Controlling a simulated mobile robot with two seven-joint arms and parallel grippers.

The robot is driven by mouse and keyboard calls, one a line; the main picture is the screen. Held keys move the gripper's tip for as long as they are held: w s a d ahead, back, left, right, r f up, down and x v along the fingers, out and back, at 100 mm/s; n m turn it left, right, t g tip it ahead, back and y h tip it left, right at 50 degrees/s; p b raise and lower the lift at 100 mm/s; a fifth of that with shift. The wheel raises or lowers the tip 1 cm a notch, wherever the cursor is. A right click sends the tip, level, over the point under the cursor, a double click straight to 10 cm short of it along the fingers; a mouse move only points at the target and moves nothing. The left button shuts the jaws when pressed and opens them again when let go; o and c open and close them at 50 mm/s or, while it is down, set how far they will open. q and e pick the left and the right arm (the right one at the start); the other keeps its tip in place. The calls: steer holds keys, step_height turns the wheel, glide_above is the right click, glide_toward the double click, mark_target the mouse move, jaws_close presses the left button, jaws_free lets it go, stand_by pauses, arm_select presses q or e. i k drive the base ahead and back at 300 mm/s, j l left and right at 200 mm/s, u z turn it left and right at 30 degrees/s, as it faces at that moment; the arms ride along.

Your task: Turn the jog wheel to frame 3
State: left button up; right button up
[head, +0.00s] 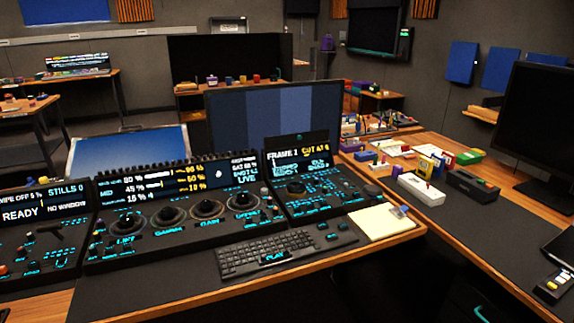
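The right-hand panel (325,202) of the console has a small screen (297,158) that reads "FRAME 1", with "CUT" and a number beside it. A dark round control (372,190) sits at that panel's right end. Another dark round shape (295,187) lies just below the screen. I cannot tell from this distance which one is the jog wheel. Neither of my grippers is in view, and nothing touches the panel.
Left of it, a panel with several trackballs (207,208) stands beside another panel reading "READY" (20,214). A keyboard (275,254) and a notepad (381,222) lie in front. A large monitor (275,115) rises behind. The right desk holds small boxes (421,189).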

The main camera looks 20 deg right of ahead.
mark_target(294, 189)
steer(key=i+l+u, duration=0.15)
steer(key=l, duration=0.6)
steer(key=l+u, duration=0.2)
steer(key=l, duration=0.55)
